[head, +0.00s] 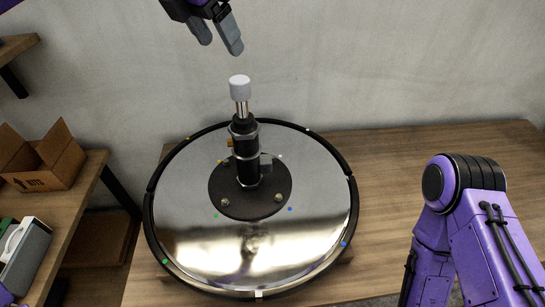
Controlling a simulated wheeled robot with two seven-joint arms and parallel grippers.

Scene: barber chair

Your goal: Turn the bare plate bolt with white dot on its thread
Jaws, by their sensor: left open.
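The upturned chair base is a mirror-like disc (180,240) with a black rim, lying on the wooden table. A round black plate (245,208) sits at its middle, around an upright black column (245,150) with a white cap (240,88) on top. Bolt heads show at the plate's front left (225,202) and front right (278,197), beside green and blue dots.
My right arm (470,220) stands at the lower right; its gripper is out of view. A shelf at left holds an open cardboard box (45,160) and a grey-white case (22,250). The wooden table (390,150) is clear right of the disc. A wall stands behind.

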